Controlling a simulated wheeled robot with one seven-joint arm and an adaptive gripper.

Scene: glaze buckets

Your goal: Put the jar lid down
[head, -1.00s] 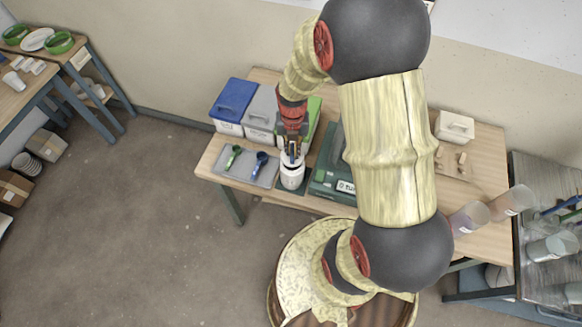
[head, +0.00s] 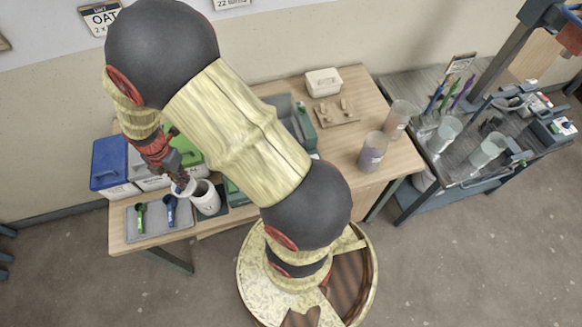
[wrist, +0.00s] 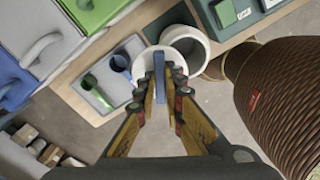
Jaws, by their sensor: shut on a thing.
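The jar lid (head: 184,187) is a round white disc, held just left of the mouth of the white jar (head: 206,199). My gripper (head: 180,178) is shut on the lid from above. In the wrist view, my gripper (wrist: 168,80) pinches a blue upright grip on the lid (wrist: 150,58), and the fingers cover part of the lid. The jar (wrist: 193,42) is open there, partly behind the lid. The lid appears above the tabletop, but its exact height is unclear.
A grey tray (head: 133,226) with a green scoop (head: 140,215) and a blue scoop (head: 170,208) lies left of the jar. Blue (head: 108,165) and green-lidded (head: 190,150) bins stand behind. Little bare tabletop (head: 118,228) shows by the tray. Clear cups stand at right.

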